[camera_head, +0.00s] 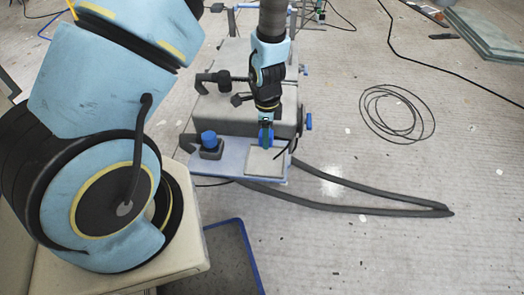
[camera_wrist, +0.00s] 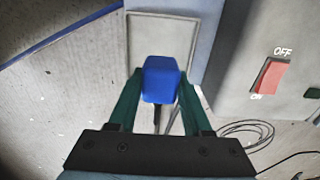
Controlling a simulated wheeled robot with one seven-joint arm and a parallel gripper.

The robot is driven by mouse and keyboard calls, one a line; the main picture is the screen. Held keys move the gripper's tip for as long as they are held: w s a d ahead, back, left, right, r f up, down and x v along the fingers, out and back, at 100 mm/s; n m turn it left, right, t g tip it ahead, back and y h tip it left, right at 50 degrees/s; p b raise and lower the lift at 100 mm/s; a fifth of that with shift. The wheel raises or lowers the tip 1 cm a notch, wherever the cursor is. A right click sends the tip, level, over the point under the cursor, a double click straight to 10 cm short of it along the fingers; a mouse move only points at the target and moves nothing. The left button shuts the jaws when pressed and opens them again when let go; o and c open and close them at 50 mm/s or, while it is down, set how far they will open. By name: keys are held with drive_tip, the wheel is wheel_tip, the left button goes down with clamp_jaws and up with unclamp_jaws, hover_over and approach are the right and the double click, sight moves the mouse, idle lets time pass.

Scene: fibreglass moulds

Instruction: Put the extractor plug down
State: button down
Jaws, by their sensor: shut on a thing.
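The blue extractor plug (camera_wrist: 161,80) sits between the green fingers of my gripper (camera_wrist: 160,88) in the wrist view, with a dark cable hanging from it. My gripper is shut on it. In the head view my gripper (camera_head: 266,134) points down over the ledge at the front of the grey machine, above a pale square pad (camera_head: 262,163). The pad also shows beyond the plug in the wrist view (camera_wrist: 192,24). I cannot tell whether the plug touches the pad.
A blue-topped grey block (camera_head: 209,144) stands on the ledge (camera_head: 228,171), left of the pad. The machine (camera_head: 217,110) has a red OFF/ON switch (camera_wrist: 269,78). A grey hose (camera_head: 350,209) and a coiled cable (camera_head: 397,113) lie on the floor. A blue-rimmed mat or tray (camera_head: 232,258) is nearer.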

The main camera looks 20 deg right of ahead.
sight(266, 161)
wheel_tip(266, 161, down, 9)
drive_tip(key=shift+r+b, duration=0.1)
drive_tip(key=shift+b, duration=0.7)
drive_tip(key=shift+c, duration=1.7)
unclamp_jaws()
